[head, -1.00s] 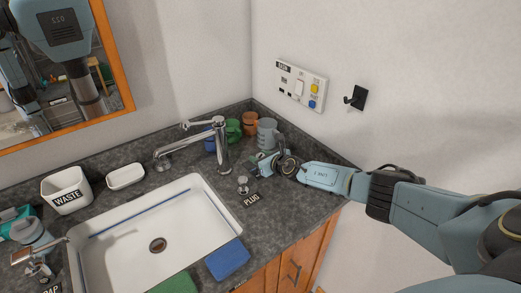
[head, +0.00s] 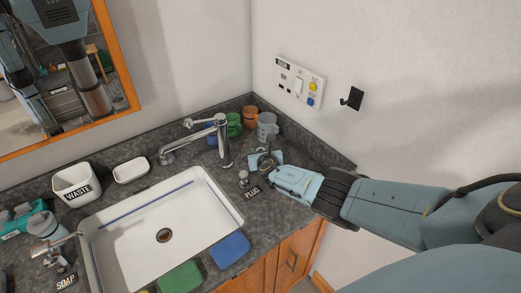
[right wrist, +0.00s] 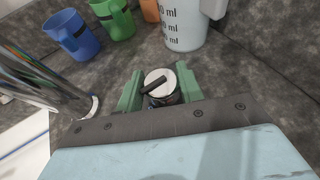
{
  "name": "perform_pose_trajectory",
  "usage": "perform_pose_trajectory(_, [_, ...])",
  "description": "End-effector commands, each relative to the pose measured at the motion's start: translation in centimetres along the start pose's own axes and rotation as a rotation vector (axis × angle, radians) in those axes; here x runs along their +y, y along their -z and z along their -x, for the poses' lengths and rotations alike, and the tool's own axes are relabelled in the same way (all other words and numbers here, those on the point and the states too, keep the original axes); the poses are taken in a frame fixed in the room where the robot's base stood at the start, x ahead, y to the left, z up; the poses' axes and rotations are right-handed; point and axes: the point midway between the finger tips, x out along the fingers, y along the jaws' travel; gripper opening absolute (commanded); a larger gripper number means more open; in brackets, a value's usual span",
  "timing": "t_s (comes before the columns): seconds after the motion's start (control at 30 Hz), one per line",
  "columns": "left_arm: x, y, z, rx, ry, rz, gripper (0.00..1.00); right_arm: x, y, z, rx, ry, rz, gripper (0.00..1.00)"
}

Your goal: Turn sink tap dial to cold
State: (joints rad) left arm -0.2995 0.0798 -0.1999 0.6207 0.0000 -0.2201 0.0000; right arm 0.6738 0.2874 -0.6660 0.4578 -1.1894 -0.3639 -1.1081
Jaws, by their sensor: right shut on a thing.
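The chrome tap (head: 223,141) stands upright behind the white sink (head: 125,237), its spout over the basin. To its right on the counter is a small round dial with a white top and a black pointer bar, clear in the right wrist view (right wrist: 158,80). My right gripper (head: 266,161) reaches in from the right. Its green fingers (right wrist: 160,88) are shut on this dial, one on each side, in the right wrist view. The pointer slants there; no cold mark can be read. My left gripper is not in view.
Blue, green and brown mugs and a grey measuring jug (head: 267,127) stand behind the dial. A plug (head: 244,179) lies in front of the tap. A switch panel (head: 300,82) and black hook (head: 352,97) are on the right wall.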

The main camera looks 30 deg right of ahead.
Motion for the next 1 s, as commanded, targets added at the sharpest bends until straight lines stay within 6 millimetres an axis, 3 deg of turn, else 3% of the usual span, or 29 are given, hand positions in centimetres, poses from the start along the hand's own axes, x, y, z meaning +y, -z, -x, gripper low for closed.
perform_pose_trajectory(0.67, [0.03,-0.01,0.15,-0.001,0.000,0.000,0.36,-0.32,-0.03,-0.05,0.001,0.059,-0.023,0.14])
perform_pose_trajectory(0.7, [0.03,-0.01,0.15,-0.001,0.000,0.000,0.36,-0.32,-0.03,-0.05,0.001,0.059,-0.023,0.39])
perform_pose_trajectory(0.8, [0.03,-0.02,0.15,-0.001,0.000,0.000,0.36,-0.28,-0.03,-0.04,0.001,0.058,-0.023,0.53])
perform_pose_trajectory(0.87, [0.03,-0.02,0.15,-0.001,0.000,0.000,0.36,-0.22,-0.03,-0.04,0.001,0.057,-0.023,0.57])
perform_pose_trajectory(1.0, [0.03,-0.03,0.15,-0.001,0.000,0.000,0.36,-0.13,-0.02,-0.03,0.001,0.055,-0.023,0.57])
